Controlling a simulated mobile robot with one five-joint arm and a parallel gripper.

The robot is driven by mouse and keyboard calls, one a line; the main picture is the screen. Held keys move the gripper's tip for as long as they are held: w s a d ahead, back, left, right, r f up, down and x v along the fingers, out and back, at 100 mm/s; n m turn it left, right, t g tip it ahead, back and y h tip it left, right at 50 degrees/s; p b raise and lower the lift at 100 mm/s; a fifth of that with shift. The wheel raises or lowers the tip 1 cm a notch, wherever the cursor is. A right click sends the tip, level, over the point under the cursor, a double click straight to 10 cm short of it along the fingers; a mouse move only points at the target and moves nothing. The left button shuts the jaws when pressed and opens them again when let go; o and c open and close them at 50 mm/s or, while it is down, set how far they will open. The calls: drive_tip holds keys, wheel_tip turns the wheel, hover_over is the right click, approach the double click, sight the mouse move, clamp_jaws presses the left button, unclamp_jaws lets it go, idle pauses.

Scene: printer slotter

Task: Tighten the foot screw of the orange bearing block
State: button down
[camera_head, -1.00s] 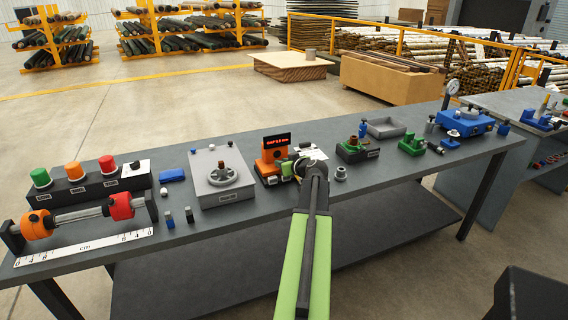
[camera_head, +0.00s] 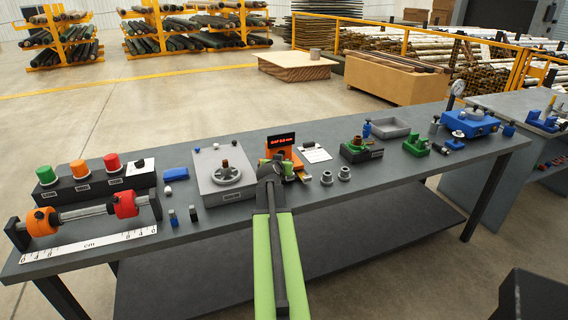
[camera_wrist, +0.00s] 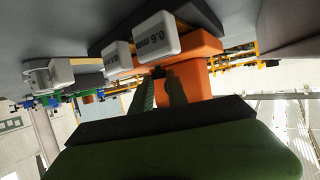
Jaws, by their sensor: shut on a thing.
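The orange bearing block (camera_head: 284,146) stands on the bench with a display on top reading "GAP 0.0 mm". In the wrist view its orange body (camera_wrist: 198,68) fills the middle, upside down. My gripper (camera_head: 270,163) is at the near left side of the block. In the wrist view my gripper (camera_wrist: 160,78) points at the block, with its fingers close together. It is shut on a small dark piece (camera_wrist: 158,71) against the block, which looks like the foot screw. Most of this piece is hidden by the fingers.
Labelled white tabs, one reading "0.6 mm" (camera_wrist: 157,38), sit beside the block. A green-topped black fixture (camera_head: 361,150) is farther right.

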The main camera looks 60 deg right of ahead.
drive_tip(key=shift+f+m+g, duration=0.1)
drive_tip(key=shift+m+g, duration=0.4)
drive_tip(key=shift+g, duration=0.1)
drive_tip(key=c, duration=1.3)
unclamp_jaws()
drive_tip(key=p+v, duration=0.4)
drive_tip(key=v, duration=0.8)
drive_tip(key=shift+f+p, duration=0.2)
drive_tip(key=shift+p, duration=0.1)
drive_tip(key=shift+a, duration=0.1)
